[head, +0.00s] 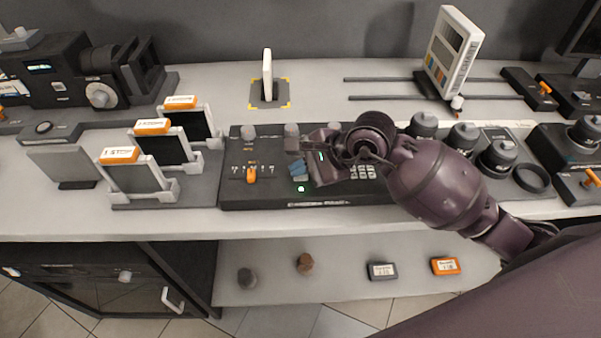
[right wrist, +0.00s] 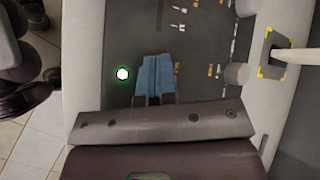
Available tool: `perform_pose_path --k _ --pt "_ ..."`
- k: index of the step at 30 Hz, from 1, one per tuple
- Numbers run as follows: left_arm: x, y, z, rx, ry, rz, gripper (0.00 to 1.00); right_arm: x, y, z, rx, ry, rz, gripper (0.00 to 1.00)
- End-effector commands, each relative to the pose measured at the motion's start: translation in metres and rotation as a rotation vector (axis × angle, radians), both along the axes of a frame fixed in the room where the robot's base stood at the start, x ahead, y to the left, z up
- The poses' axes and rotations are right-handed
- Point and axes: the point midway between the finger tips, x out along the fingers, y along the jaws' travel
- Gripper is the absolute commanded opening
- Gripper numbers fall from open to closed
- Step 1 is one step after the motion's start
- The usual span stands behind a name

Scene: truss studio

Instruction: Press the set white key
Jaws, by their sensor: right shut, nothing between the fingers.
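A small round key (head: 301,189) glows white-green near the front edge of the dark control panel (head: 236,190). It also shows in the right wrist view (right wrist: 122,73) as a bright white disc with a green ring. No label on it is readable. My right gripper (head: 298,171) is shut and empty, with its blue fingertips over the panel, just behind the key in the head view. In the right wrist view the blue fingertips (right wrist: 155,76) lie to the right of the key, apart from it. The height of the tips above the panel is hard to tell. My left gripper is not in view.
An orange lever (head: 251,175) stands left of the fingertips on the panel. Framed plates with orange labels (head: 120,155) stand further left. Several dark knobs (head: 462,135) are to the right.

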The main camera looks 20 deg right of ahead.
Motion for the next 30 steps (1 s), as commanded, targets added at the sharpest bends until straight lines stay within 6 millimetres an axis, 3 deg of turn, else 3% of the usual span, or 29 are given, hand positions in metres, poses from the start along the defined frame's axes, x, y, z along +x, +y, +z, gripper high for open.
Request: perform_pose_path --k 30 --pt "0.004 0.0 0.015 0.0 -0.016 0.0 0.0 0.0 0.0 0.018 0.0 0.0 0.0 0.0"
